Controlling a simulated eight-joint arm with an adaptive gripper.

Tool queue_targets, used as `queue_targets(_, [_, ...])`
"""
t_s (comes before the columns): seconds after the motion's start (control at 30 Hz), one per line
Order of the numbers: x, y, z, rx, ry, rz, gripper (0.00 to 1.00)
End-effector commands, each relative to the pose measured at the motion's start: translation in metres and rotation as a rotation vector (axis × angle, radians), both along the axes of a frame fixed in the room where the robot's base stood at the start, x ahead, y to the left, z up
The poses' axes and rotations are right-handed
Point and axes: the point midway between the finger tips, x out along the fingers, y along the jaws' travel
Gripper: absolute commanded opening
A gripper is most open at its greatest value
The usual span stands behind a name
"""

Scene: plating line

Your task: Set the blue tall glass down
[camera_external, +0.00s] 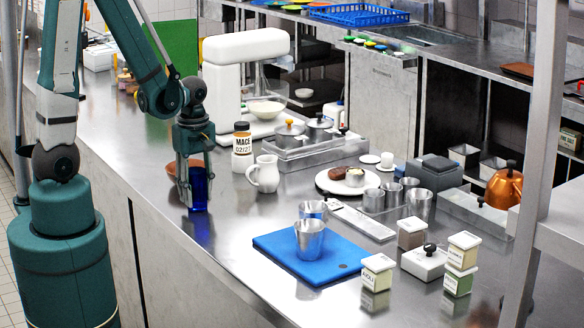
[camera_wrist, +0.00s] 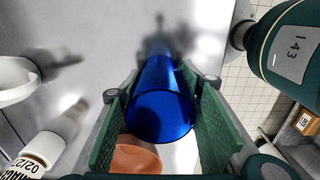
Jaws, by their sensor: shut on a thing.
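The blue tall glass (camera_external: 199,190) is upright near the front edge of the steel counter, left of the white pitcher. My gripper (camera_external: 190,186) points down and is shut on it. In the wrist view the glass (camera_wrist: 160,112) stands between the two green finger pads of my gripper (camera_wrist: 158,122), with its round rim facing the camera. The base of the glass is at or very near the counter top; I cannot tell if it touches.
A white pitcher (camera_external: 264,174) and a MACE jar (camera_external: 242,150) stand to the right. An orange-brown bowl (camera_wrist: 132,158) is close beside the glass. A blue board (camera_external: 270,244) with metal cups lies farther right. Counter between glass and board is clear.

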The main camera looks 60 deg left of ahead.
Motion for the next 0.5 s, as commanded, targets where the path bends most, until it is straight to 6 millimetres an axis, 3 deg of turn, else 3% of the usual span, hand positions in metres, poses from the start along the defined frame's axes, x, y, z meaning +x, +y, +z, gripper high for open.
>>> queue_targets(0.33, [0.0002, 0.0000, -0.0040, 0.000, 0.000, 0.000, 0.20])
queue_targets(0.37, [0.0002, 0.0000, -0.0035, 0.000, 0.000, 0.000, 0.37])
queue_targets(0.43, [0.0002, 0.0000, -0.0029, 0.000, 0.000, 0.000, 0.46])
queue_targets(0.5, [0.0002, 0.0000, -0.0028, 0.000, 0.000, 0.000, 0.49])
